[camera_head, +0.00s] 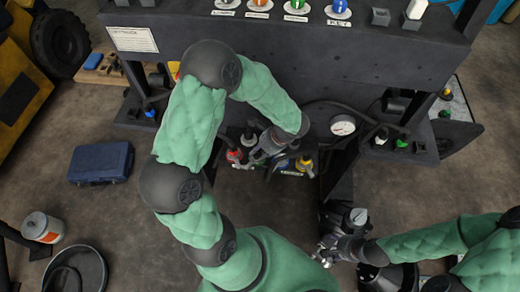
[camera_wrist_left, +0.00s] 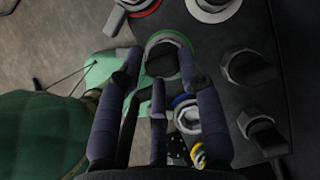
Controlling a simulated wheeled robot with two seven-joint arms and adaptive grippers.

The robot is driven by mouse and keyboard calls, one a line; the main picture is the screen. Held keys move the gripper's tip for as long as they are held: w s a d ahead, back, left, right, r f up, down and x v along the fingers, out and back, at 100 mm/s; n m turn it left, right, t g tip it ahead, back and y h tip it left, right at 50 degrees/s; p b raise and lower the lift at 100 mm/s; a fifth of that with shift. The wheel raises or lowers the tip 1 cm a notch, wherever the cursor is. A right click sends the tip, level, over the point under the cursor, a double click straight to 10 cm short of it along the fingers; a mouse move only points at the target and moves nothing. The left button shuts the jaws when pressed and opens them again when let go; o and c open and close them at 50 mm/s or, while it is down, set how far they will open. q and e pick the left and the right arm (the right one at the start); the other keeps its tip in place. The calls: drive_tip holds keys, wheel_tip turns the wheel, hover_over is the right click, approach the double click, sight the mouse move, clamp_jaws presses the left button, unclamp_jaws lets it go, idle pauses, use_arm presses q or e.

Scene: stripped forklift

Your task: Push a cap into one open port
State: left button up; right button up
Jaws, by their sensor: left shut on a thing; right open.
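My left gripper (camera_head: 277,146) is down at the cluster of coloured fittings under the dark machine body. In the left wrist view its fingers (camera_wrist_left: 160,62) are shut around a dark round piece, which looks like a cap (camera_wrist_left: 163,66), at a green-ringed port (camera_wrist_left: 168,38). I cannot tell how deep the piece sits. In the head view, a red fitting (camera_head: 234,155) and a yellow fitting (camera_head: 305,164) flank the gripper. My right gripper (camera_head: 327,250) is open and empty at lower right, away from the cluster.
The machine's top panel (camera_head: 340,50) carries several coloured fittings. A gauge (camera_head: 343,125) and hoses are right of my left gripper. Grey hex fittings (camera_wrist_left: 248,68) stand close beside its fingers. A blue case (camera_head: 101,162) and a grey-orange can (camera_head: 42,227) stand on the floor at left.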

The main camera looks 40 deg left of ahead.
use_arm(q)
drive_tip(key=shift+f, duration=0.4)
idle(0.4)
drive_tip(key=o, duration=1.1)
drive_tip(key=v, duration=1.2)
drive_tip(key=shift+d, duration=0.1)
